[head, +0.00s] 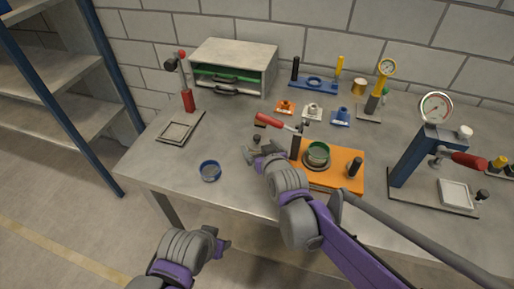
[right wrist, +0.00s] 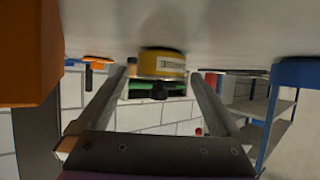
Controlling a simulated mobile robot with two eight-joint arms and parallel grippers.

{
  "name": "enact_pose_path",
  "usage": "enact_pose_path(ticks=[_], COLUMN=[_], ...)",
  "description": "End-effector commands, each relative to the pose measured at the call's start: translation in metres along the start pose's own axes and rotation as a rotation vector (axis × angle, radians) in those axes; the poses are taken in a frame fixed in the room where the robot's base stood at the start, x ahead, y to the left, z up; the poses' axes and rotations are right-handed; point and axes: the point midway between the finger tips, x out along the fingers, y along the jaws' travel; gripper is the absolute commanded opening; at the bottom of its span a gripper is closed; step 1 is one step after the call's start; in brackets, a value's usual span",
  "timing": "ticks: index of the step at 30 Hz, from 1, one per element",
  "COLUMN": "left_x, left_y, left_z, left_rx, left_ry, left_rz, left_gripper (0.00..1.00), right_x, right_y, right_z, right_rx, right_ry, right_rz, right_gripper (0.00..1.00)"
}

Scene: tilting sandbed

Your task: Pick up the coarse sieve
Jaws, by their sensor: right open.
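A blue ring-shaped sieve (head: 210,172) lies on the table near its front edge, left of my right gripper (head: 262,151). A green ring-shaped sieve (head: 318,149) sits on the orange fixture (head: 346,172), right of that gripper. I cannot tell from the pictures which one is coarse. My right gripper is open and empty, low over the table between the two. In the right wrist view, a yellow round thing (right wrist: 162,65) with a white label shows beyond the fingers; the label is unreadable. My left gripper (head: 223,244) is below the table's front edge; its fingers are unclear.
A red-handled lever (head: 270,120) on the fixture stands close to my right gripper. A drawer cabinet (head: 235,63) and a blue rack (head: 313,83) stand at the back. A gauge press (head: 420,150) is on the right. The front left tabletop is mostly clear.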

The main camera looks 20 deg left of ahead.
Motion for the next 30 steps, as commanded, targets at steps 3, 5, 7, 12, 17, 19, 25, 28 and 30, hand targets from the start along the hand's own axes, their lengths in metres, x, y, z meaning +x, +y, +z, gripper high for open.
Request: enact_pose_path(ticks=[3,5,7,12,17,19,25,28,30], left_x=[0.0006,0.0006,0.0006,0.0005,0.0005,0.0005,0.0005,0.0005,0.0005], left_y=[0.0,0.0,0.0,0.0,0.0,0.0,0.0,0.0,0.0], left_z=[0.0003,0.0004,0.0003,0.0003,0.0004,0.0003,0.0003,0.0003,0.0003], left_rx=[0.0,0.0,0.0,0.0,0.0,0.0,0.0,0.0,0.0], left_ry=[0.0,0.0,0.0,0.0,0.0,0.0,0.0,0.0,0.0], left_rz=[0.0,0.0,0.0,0.0,0.0,0.0,0.0,0.0,0.0], left_gripper=[0.5,0.5,0.5,0.5,0.5,0.5,0.5,0.5,0.5], right_x=[0.011,0.0126,0.0129,0.0126,0.0125,0.0125,0.0124,0.0124,0.0123], right_y=[-0.0004,-0.0005,-0.0005,-0.0005,-0.0004,-0.0004,-0.0004,-0.0004,-0.0004], right_z=[0.0003,0.0004,0.0004,0.0005,0.0004,0.0005,0.0005,0.0004,0.0003], right_rx=[0.0,0.0,0.0,0.0,0.001,0.0,0.0,0.001,0.001], right_ry=[0.0,0.0,0.0,0.0,0.0,0.0,0.0,0.0,0.0], right_rz=[0.0,-0.001,0.0,0.0,0.0,0.0,0.0,0.0,0.0], right_gripper=[1.0,1.0,1.0,0.93,0.64,0.51,0.15,0.0,0.0])
